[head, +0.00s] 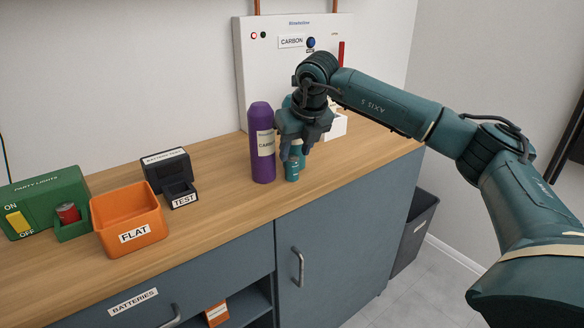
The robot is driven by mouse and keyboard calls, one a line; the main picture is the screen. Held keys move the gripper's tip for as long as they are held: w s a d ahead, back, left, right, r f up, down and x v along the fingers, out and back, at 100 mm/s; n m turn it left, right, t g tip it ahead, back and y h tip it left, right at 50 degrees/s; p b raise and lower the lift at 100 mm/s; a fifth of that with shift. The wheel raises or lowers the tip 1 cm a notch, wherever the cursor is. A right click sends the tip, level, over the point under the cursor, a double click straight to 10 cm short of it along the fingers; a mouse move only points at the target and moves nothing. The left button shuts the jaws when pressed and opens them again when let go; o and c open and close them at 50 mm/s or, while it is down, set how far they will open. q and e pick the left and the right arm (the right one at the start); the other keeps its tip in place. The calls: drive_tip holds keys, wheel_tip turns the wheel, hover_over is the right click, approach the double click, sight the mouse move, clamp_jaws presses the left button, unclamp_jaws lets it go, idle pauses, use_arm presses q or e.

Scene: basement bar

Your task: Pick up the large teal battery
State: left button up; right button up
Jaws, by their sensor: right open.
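A teal cylinder (292,173) stands upright on the wooden counter, just right of a purple cylinder. It is the only teal upright object on the counter; its middle is hidden by my right gripper, and I cannot read it as a battery for sure. My right gripper (296,153) points down with its fingers open, in front of or around the teal cylinder. I cannot tell whether they touch it. My left gripper is out of view.
The purple cylinder (262,150) stands close on the left. A white machine (255,75) marked CARBON is behind. Farther left are a black TEST box (168,168), an orange FLAT bin (125,207) and a green PARTY LIGHTS box (50,190) with a red battery (67,212).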

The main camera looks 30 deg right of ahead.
sight(292, 164)
drive_tip(key=shift+x, duration=1.35)
drive_tip(key=shift+c, duration=0.4)
drive_tip(key=shift+r, duration=0.1)
drive_tip(key=c, duration=0.7)
